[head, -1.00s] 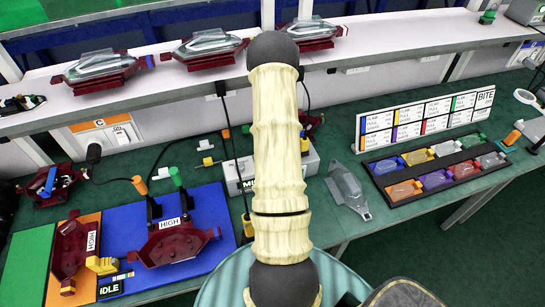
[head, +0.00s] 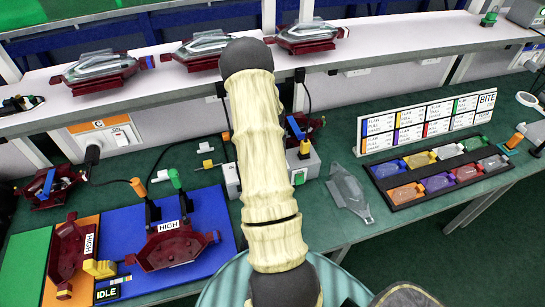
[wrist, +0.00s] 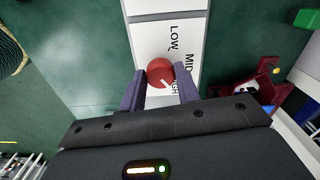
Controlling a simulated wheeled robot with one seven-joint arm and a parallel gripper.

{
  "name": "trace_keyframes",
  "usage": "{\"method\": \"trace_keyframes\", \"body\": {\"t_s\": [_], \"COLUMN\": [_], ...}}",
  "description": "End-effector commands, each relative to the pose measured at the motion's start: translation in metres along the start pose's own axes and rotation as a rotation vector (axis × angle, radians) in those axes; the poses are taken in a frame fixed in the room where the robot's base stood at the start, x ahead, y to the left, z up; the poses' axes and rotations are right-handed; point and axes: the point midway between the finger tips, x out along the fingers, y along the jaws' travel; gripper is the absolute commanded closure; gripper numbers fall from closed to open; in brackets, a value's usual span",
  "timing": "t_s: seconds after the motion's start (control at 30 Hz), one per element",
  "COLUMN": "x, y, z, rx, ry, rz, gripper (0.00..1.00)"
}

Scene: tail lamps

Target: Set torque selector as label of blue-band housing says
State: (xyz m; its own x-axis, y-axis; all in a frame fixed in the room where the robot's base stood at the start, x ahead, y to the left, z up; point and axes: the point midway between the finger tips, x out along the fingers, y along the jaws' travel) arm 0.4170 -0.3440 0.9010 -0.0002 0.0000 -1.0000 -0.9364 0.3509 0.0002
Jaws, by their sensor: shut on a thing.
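In the wrist view my gripper (wrist: 160,72) is shut on the red knob (wrist: 159,71) of the torque selector. The selector's white face (wrist: 146,38) carries the words LOW, MID and HIGH; HIGH is partly covered by a finger. In the head view my arm hides the gripper and most of the selector box (head: 311,166). A dark red housing (head: 172,248) on the blue mat has a HIGH label; another (head: 68,250) on the orange mat also reads HIGH. A clear-topped housing (head: 105,72) with a blue end stands on the shelf.
More clear-topped housings (head: 207,47) stand on the shelf. A black tray (head: 470,174) of coloured lamps lies right, before a label board (head: 440,112). A grey lens (head: 347,190) lies right of the selector. A dark red housing (wrist: 245,92) is close to my gripper's right.

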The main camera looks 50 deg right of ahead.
Motion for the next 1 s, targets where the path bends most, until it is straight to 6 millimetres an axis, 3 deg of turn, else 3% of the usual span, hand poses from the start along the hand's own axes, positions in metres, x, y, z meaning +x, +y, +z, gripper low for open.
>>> {"method": "trace_keyframes", "body": {"t_s": [0.67,0.7,0.8,1.0], "x": [-0.0009,-0.0009,-0.0007,-0.0002], "y": [0.0001,0.0002,0.0003,0.0001], "z": [-0.0031,-0.0032,-0.0028,-0.0012], "rx": [0.099,0.099,0.099,0.096], "ry": [0.005,0.005,0.004,0.002], "rz": [-0.002,-0.002,-0.001,0.0], "gripper": [0.91,0.66,0.46,0.46]}}
